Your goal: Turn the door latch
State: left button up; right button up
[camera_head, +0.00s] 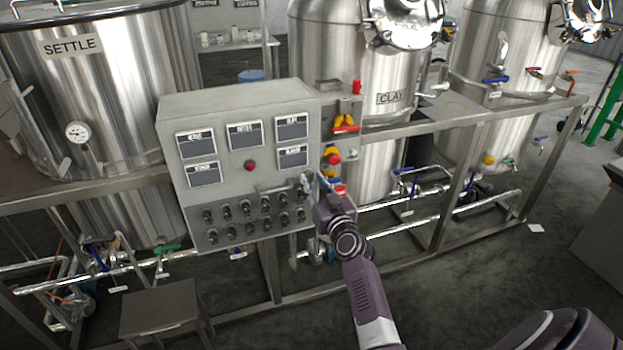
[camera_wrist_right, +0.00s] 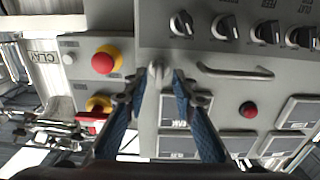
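The grey control cabinet (camera_head: 240,105) stands in the middle of the head view. It also fills much of the right wrist view (camera_wrist_right: 225,92). A small metal door latch (camera_wrist_right: 158,72) sits on its face, beside a bar handle (camera_wrist_right: 235,72). My right gripper (camera_wrist_right: 159,78) is at the cabinet face with its two blue-padded fingers spread either side of the latch. Small gaps seem to show between fingers and latch; contact is hard to tell. In the head view, my right gripper (camera_head: 314,183) is at the cabinet's right edge and largely covers the latch. My left gripper is not in view.
Rows of black knobs (camera_head: 246,208) are near the latch. Red-and-yellow emergency stops (camera_wrist_right: 105,60) sit beside it. Steel tanks (camera_head: 100,90) stand around the cabinet, with pipes and a frame (camera_head: 440,190) below. A small stool (camera_head: 160,306) stands at lower left.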

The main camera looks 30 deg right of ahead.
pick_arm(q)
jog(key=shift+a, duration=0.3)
pick_arm(e)
jog(key=shift+w+d, duration=0.2)
jog(key=shift+w, duration=0.4)
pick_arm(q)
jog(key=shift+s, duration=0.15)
pick_arm(e)
grip_shut()
